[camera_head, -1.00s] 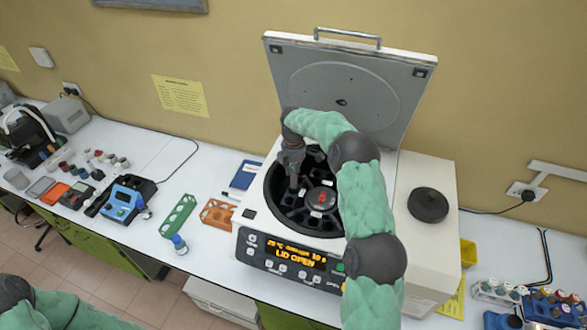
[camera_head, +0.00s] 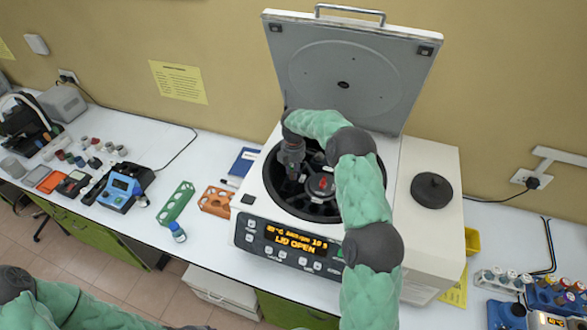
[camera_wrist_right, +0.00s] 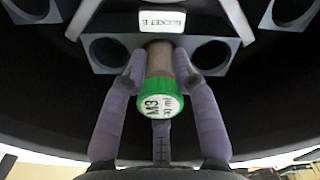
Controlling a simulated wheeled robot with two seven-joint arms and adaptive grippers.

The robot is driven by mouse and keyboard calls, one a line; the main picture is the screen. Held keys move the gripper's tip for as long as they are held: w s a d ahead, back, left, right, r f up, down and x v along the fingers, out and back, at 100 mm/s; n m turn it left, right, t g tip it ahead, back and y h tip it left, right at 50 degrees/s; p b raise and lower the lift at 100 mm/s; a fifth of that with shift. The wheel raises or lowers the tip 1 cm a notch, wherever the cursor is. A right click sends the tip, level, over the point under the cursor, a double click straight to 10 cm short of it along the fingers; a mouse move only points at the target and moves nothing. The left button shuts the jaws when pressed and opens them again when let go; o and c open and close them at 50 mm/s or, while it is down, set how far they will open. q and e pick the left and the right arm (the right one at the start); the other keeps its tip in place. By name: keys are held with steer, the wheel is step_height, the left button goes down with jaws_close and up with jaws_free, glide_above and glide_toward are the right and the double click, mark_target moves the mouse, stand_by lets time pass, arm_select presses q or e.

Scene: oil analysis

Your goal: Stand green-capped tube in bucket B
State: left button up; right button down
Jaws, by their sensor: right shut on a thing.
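My right gripper (camera_head: 291,178) reaches down into the open centrifuge bowl. In the wrist view its fingers (camera_wrist_right: 160,88) are shut on the tube from both sides. The tube's far end points at the middle of a grey bucket (camera_wrist_right: 105,52) whose label seems to read BUCKET B. The tube hides the spot behind it, so I cannot tell how deep it sits. Only part of my left arm shows; its gripper is out of view.
The centrifuge (camera_head: 425,240) has its lid (camera_head: 345,80) raised behind my right arm; its display reads LID OPEN. Several vials (camera_head: 500,280) stand at the right.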

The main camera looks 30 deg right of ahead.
steer(key=c, duration=0.9)
jaws_free()
steer(key=shift+o, duration=0.2)
steer(key=shift+r, duration=0.1)
step_height(320, 180, up, 11)
steer(key=shift+r, duration=0.45)
